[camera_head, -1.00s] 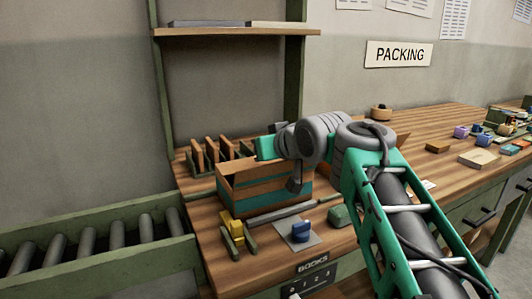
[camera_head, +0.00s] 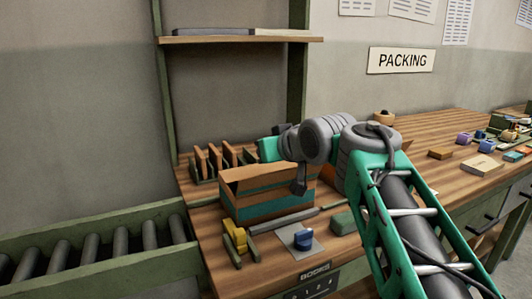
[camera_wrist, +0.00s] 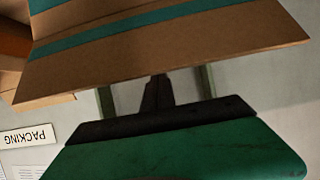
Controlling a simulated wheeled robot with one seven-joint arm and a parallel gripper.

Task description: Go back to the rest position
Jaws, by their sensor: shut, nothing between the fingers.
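In the wrist view my gripper (camera_wrist: 160,80) is shut, its dark fingers together with nothing between them. Its green body fills the bottom of that view. In the head view my arm reaches left over the bench, and its green end hangs above the back of a brown cardboard box (camera_head: 265,206) with teal bands. The fingertips cannot be made out there. The box also shows large across the top of the wrist view (camera_wrist: 170,50), which is upside down.
The wooden bench (camera_head: 215,222) holds a rack of brown dividers (camera_head: 222,157), a yellow tape dispenser (camera_head: 235,234) and a blue-topped stamp (camera_head: 303,238). A roller conveyor (camera_head: 90,247) lies left. A shelf (camera_head: 240,39) hangs above. Small goods (camera_head: 482,163) lie at far right.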

